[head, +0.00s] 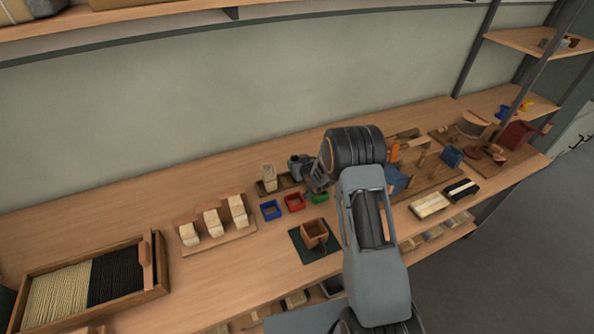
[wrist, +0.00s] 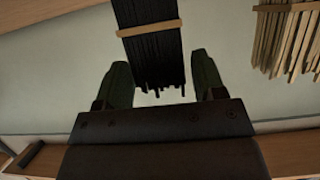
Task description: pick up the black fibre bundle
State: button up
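The black fibre bundle (wrist: 155,50), tied with a tan band, shows at the top middle of the wrist view. Its loose ends point toward my gripper (wrist: 162,82). The two dark green fingers are spread, one on each side of those ends, with a gap on both sides. Whether the ends lie between the fingers in depth, I cannot tell. In the head view my gripper (head: 301,166) is at a small wooden stand (head: 286,184) on the bench, beside an upright pale bundle (head: 268,174). I cannot make out the black bundle clearly there.
A pale bundle (wrist: 288,38) is at the right of the wrist view. Blue (head: 271,210), red (head: 294,203) and green (head: 318,197) bins stand in front of the stand. Pale blocks on a board (head: 215,237) and a fibre tray (head: 152,292) are to the left.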

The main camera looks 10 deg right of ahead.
jog(key=c, duration=0.9)
jog(key=shift+r, duration=0.1)
jog(key=shift+c, duration=0.2)
